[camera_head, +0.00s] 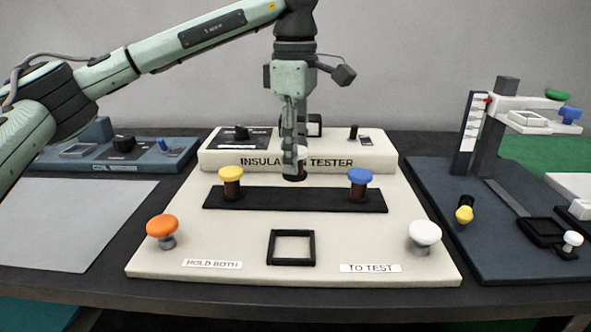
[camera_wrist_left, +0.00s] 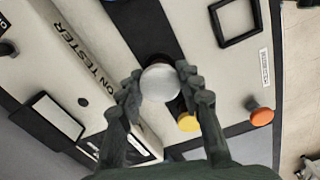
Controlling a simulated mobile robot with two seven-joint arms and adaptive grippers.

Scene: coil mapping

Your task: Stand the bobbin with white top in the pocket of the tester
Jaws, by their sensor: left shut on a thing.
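My left gripper (camera_head: 297,166) points down over the back of the tester, behind the black strip. It is shut on the bobbin with white top, whose white top (camera_wrist_left: 160,82) shows between the fingers in the left wrist view. In the head view the fingers hide most of this bobbin. The tester (camera_head: 160,262) is a cream board with a raised back panel. Its pocket, a black square frame (camera_head: 272,248), is empty at the front middle and also shows in the left wrist view (camera_wrist_left: 252,36). My right gripper is not in view.
A yellow-topped bobbin (camera_head: 231,182) and a blue-topped bobbin (camera_head: 360,184) stand on the black strip (camera_head: 290,201). An orange button (camera_head: 162,227) and a white button (camera_head: 424,232) flank the pocket. A dark stand (camera_head: 465,140) is at the right, a grey mat (camera_head: 80,220) at the left.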

